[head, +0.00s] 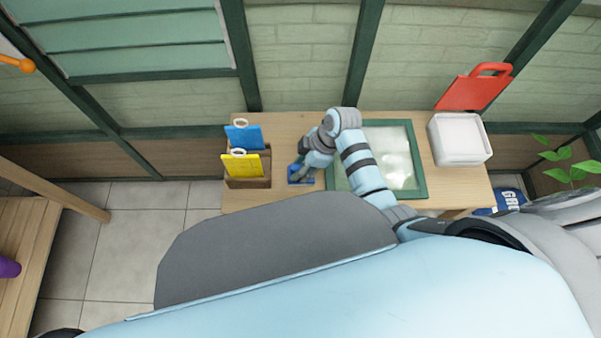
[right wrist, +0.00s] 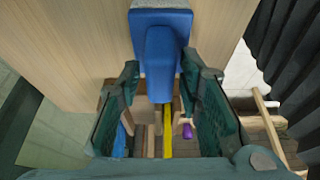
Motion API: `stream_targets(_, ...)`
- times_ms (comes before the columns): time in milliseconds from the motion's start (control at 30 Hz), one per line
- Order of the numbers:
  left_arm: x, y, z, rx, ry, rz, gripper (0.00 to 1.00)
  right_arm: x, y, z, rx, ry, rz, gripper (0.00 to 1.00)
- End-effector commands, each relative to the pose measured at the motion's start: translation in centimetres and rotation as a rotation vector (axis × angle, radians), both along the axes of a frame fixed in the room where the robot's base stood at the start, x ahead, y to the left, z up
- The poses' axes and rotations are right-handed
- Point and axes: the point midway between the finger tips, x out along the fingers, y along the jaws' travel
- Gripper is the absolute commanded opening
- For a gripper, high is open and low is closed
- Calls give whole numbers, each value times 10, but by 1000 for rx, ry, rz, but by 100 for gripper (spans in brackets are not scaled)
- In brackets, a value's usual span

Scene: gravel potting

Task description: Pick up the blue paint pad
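The blue paint pad (head: 293,175) is on the wooden table, partly hidden under my right gripper in the head view. In the right wrist view the blue paint pad (right wrist: 162,50) shows a blue handle and a pale grey pad edge at the top. My right gripper (right wrist: 161,75) has its dark green fingers spread on both sides of the handle. A gap shows between each finger and the handle. In the head view my right gripper (head: 302,168) comes down over the pad. My left gripper is not in view.
A wooden holder (head: 248,182) with a blue board (head: 243,137) and a yellow board (head: 241,165) stands left of the pad. A green-framed pane (head: 421,170) lies to the right. White trays (head: 459,140) and a red board (head: 474,92) are farther right.

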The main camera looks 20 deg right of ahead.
Motion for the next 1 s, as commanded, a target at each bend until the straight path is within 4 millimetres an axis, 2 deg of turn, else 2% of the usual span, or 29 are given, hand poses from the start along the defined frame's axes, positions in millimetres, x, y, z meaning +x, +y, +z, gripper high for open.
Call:
stream_targets(33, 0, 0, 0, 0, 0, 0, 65, 0, 0, 0, 0, 0, 0, 19)
stream_targets(167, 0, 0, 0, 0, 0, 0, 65, 0, 0, 0, 0, 0, 0, 0)
stream_targets(433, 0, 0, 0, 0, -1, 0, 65, 0, 0, 1, 0, 0, 0, 0)
stream_targets(567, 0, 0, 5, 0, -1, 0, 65, 0, 0, 10, 1, -2, 1, 0)
stream_targets(667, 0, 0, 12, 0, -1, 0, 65, 1, 0, 27, 0, -2, 0, 0)
stream_targets(767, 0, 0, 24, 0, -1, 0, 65, 1, 0, 56, 1, -4, 1, 0)
stream_targets(1000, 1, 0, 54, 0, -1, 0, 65, 2, 0, 149, 2, -6, 0, 0)
